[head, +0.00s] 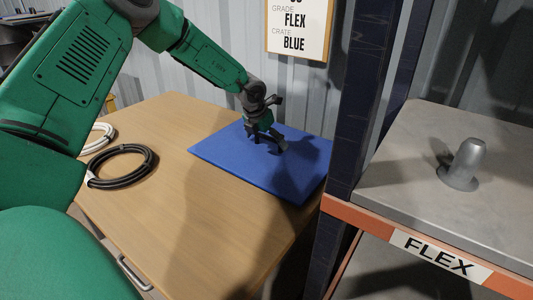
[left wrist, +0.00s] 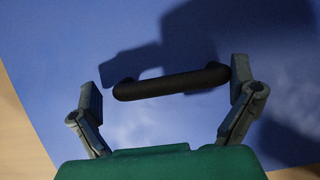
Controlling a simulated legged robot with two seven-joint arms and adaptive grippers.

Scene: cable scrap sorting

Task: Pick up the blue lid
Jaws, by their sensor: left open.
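The blue lid (head: 215,152) lies flat on the wooden table in the head view. It also fills most of the left wrist view (left wrist: 60,75). Its black handle (left wrist: 172,82) shows in the left wrist view, lying between the two fingers. My left gripper (head: 266,146) is over the lid, and in the left wrist view my left gripper (left wrist: 168,88) is open, with one finger near each end of the handle. The right finger is very close to the handle's end; I cannot tell if they touch. In the head view the gripper mostly hides the handle. My right gripper is not in view.
A black cable coil (head: 124,166) and a white coil (head: 100,138) lie on the table (head: 165,210) at left. A dark post (head: 345,140) stands close to the lid's right side. A shelf (head: 420,130) at right holds a grey metal part (head: 463,165). A sign (head: 297,28) hangs behind.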

